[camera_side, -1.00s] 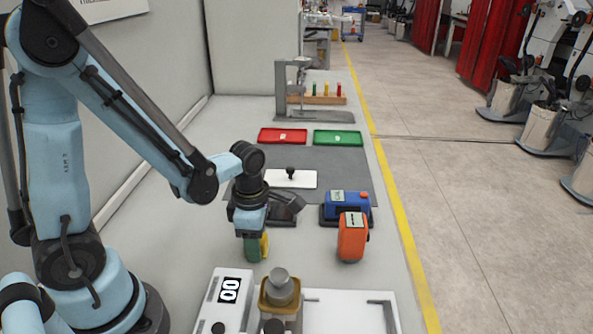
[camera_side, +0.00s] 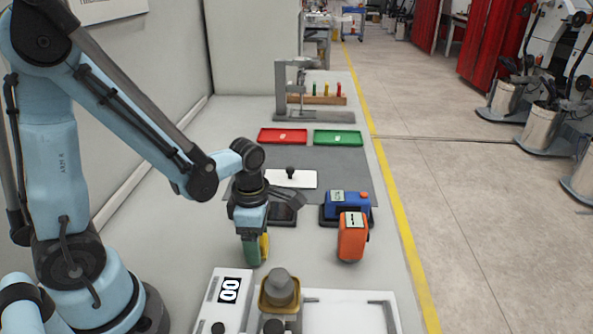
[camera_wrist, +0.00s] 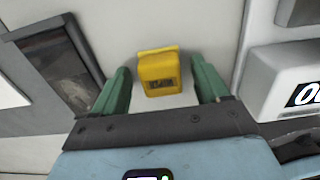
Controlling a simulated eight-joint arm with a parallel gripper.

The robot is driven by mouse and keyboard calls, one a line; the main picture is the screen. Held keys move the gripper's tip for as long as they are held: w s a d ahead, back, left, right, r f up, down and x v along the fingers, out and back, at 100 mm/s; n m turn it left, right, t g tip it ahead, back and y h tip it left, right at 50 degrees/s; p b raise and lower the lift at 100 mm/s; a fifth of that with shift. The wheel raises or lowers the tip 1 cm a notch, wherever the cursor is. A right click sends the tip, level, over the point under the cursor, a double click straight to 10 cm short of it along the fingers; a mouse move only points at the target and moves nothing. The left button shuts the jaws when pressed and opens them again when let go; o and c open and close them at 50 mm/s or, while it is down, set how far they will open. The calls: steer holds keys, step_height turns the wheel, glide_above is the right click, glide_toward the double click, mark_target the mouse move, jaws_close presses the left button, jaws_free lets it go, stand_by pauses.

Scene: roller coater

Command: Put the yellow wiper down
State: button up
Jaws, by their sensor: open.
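The yellow wiper (camera_wrist: 160,72) stands on the light bench top in the wrist view, between the two green fingers of my gripper (camera_wrist: 160,85). Gaps show on both sides of it, so the fingers are apart from it. In the side view my gripper (camera_side: 256,250) points down, low over the bench, left of the orange device. There only a yellow strip of the wiper (camera_side: 265,246) shows beside the green finger; the rest is hidden.
A white unit with a numeric display (camera_side: 230,290) and a brass-coloured part (camera_side: 280,290) stand in front. An orange device (camera_side: 352,237) and a blue device (camera_side: 346,205) stand to the right. Red (camera_side: 283,136) and green (camera_side: 338,138) trays lie farther back. A dark flat panel (camera_wrist: 62,72) lies at left in the wrist view.

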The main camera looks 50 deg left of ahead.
mark_target(261, 239)
step_height(261, 239, up, 13)
steer(key=m+t, duration=0.7)
steer(key=m, duration=2)
steer(key=shift+w+d, duration=0.3)
steer(key=shift+d, duration=0.05)
steer(key=shift+o, duration=0.4)
steer(key=shift+r, duration=0.1)
